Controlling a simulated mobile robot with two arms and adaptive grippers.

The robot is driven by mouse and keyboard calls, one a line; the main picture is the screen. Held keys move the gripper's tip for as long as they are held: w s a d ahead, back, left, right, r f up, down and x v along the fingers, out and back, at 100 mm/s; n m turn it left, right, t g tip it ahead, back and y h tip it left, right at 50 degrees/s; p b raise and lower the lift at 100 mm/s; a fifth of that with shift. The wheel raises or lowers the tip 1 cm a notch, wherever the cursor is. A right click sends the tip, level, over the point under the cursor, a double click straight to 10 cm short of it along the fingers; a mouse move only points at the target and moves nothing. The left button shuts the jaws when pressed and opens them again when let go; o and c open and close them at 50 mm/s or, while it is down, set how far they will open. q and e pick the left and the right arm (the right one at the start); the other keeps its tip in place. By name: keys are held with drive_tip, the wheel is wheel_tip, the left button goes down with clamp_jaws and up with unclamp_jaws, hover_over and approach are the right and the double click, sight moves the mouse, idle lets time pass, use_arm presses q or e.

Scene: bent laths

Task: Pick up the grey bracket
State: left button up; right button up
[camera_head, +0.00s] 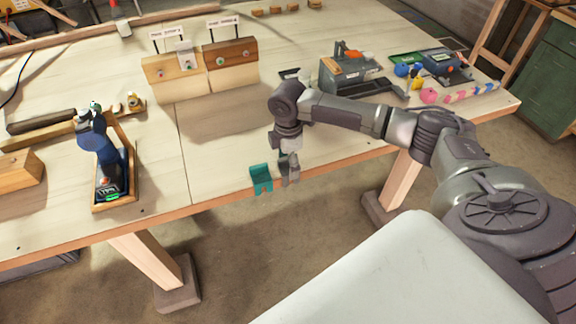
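My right arm reaches in from the right, and its gripper (289,176) points down at the front edge of the workbench (225,185). The fingers are small and dark here, so I cannot tell whether they are open or shut, or whether they hold anything. A teal bracket-like piece (261,178) is just left of the gripper at the bench edge; I cannot tell if they touch. A small light-grey piece (185,56) is at the left labelled wooden block (160,70); I cannot tell whether it is the grey bracket. My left gripper is not in view.
A blue power tool (100,150) is in a wooden tray (130,185) at left. A second labelled block (240,55) stands at the back. A grey machine (348,75) and small coloured items (429,95) are at the back right. The bench middle is mostly clear.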

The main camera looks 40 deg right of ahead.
clamp_jaws()
drive_tip(key=shift+s, duration=0.1)
idle(0.3)
